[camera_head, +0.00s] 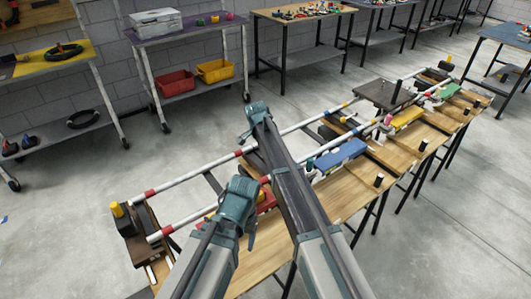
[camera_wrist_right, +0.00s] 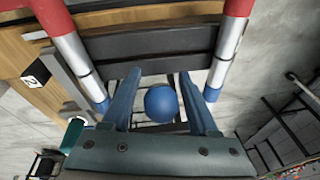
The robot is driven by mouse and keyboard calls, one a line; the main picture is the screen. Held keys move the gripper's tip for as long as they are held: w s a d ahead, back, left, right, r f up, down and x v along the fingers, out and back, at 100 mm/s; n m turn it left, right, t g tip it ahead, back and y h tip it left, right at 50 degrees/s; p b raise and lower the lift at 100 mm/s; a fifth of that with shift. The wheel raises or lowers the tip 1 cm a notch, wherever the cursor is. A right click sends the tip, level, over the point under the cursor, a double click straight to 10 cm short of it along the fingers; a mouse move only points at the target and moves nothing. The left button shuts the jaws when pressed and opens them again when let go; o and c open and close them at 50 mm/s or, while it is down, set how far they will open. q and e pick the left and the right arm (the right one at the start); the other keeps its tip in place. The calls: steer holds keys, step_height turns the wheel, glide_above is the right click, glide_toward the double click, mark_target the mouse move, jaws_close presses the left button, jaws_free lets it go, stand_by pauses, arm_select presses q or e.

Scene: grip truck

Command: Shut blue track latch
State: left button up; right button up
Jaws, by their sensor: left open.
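In the right wrist view, a round blue knob (camera_wrist_right: 160,103) sits between the two fingers of my right gripper (camera_wrist_right: 160,108), with a gap on each side. I take it to be the blue latch's handle. The right gripper is open and its fingers straddle the knob. In the head view the right arm reaches over the track, its gripper (camera_head: 250,135) small at the far end; the knob cannot be made out there. My left gripper (camera_head: 240,200) is above the near part of the track, its fingers hardly visible. Two white track rails (camera_head: 195,174) carry red and blue bands.
The wooden bench (camera_head: 335,200) holds a blue block (camera_head: 340,153), a yellow block (camera_head: 407,117) and black posts. A dark end block (camera_head: 130,225) with a yellow knob stands at the left. A cart (camera_head: 190,35) with red and yellow bins is behind. Open floor lies between.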

arm_select(q)
step_height(320, 180, up, 13)
steer(key=p, duration=1.3)
steer(key=shift+r, duration=0.2)
arm_select(e)
steer(key=v, duration=1.4)
steer(key=shift+d+f, duration=0.1)
steer(key=shift+c, duration=0.2)
